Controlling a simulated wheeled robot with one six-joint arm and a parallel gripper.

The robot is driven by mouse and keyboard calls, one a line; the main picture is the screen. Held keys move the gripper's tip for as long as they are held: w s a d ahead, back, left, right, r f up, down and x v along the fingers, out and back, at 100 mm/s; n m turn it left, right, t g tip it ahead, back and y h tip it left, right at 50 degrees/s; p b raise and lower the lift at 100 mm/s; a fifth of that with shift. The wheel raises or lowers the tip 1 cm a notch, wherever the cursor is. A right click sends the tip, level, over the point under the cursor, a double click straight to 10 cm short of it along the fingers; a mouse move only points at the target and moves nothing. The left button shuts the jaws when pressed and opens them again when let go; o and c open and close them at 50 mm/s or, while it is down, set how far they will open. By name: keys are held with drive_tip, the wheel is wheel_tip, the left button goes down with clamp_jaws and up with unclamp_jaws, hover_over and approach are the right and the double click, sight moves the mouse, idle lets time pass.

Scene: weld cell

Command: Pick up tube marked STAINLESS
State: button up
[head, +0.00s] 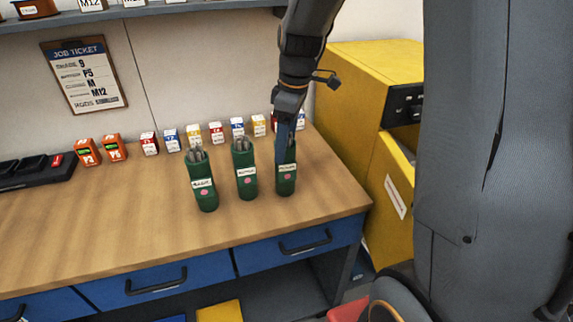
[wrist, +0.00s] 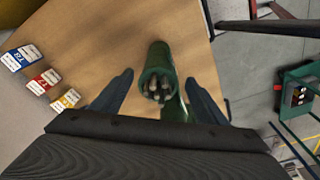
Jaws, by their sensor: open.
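Three green tubes holding grey rods stand upright in a row on the wooden bench: a left tube (head: 203,182), a middle tube (head: 245,172) and a right tube (head: 286,177). Each has a white label and a pink dot, but the lettering is too small to read, so I cannot tell which is marked STAINLESS. My gripper (head: 286,137) is at the top of the right tube, pointing down. In the wrist view, my gripper (wrist: 158,92) is open, with one finger on each side of a green tube (wrist: 158,60). The fingers look apart from it.
Small coloured boxes (head: 194,135) line the back of the bench (head: 100,220). Two orange boxes (head: 115,147) and a black tray (head: 35,172) are at the left. A yellow cabinet (head: 355,85) stands to the right. The bench front is clear.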

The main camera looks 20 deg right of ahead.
sight(285, 168)
drive_tip(key=shift+w+a+f+p, duration=0.15)
drive_tip(key=shift+f+p, duration=0.5)
drive_tip(key=shift+f, duration=0.65)
drive_tip(key=shift+w+a+f+p, duration=0.15)
drive_tip(key=shift+f+p, duration=0.45)
drive_tip(key=shift+f, duration=0.7)
drive_tip(key=shift+w+r, duration=0.1)
clamp_jaws()
